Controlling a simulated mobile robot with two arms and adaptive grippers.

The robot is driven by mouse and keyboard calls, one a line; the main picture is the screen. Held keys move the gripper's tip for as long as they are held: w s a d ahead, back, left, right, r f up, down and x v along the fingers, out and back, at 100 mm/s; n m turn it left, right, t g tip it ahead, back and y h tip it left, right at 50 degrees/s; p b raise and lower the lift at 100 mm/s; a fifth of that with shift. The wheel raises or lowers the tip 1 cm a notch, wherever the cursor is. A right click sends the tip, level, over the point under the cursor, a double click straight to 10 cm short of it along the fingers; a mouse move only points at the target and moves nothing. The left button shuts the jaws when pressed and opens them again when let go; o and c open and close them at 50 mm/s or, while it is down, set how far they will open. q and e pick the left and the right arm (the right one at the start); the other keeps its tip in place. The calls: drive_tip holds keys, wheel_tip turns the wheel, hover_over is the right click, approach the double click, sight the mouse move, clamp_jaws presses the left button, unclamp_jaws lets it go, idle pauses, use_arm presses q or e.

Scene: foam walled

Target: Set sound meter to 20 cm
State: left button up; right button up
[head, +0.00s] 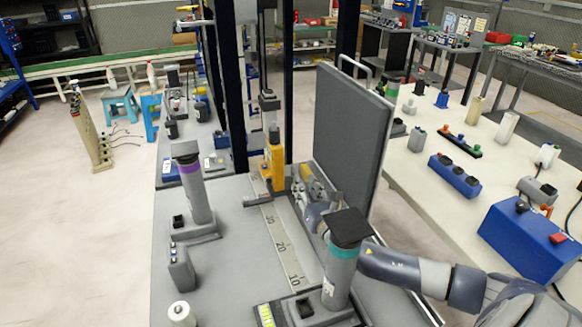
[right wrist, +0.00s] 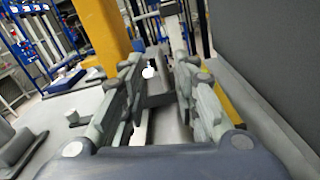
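The sound meter appears to be the yellow upright device (head: 273,165) with a grey top. It stands at the far end of the ruler strip (head: 272,228), beyond the 30 mark. The 20 mark lies nearer, about mid-strip. My right gripper (head: 305,187) is just right of the yellow device, low over the table. In the right wrist view its two fingers (right wrist: 160,85) are apart. A dark grey part shows between them, and I cannot tell whether they touch it. A yellow post (right wrist: 100,35) rises left of the fingers. My left gripper is not in view.
A dark foam panel (head: 350,130) stands right of the gripper. A teal-banded cylinder (head: 341,272) stands in front, near my right forearm. A purple-banded cylinder (head: 195,190) stands on the left. The grey table (head: 235,270) is bare between that cylinder and the ruler.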

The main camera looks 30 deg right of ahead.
sight(296, 171)
drive_tip(key=x, duration=0.7)
drive_tip(key=shift+w+d, duration=0.1)
drive_tip(key=shift+w, duration=0.3)
drive_tip(key=shift+w+d, duration=0.1)
drive_tip(key=shift+w, duration=0.6)
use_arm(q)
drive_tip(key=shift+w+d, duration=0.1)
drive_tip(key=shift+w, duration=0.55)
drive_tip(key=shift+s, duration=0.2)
use_arm(e)
clamp_jaws()
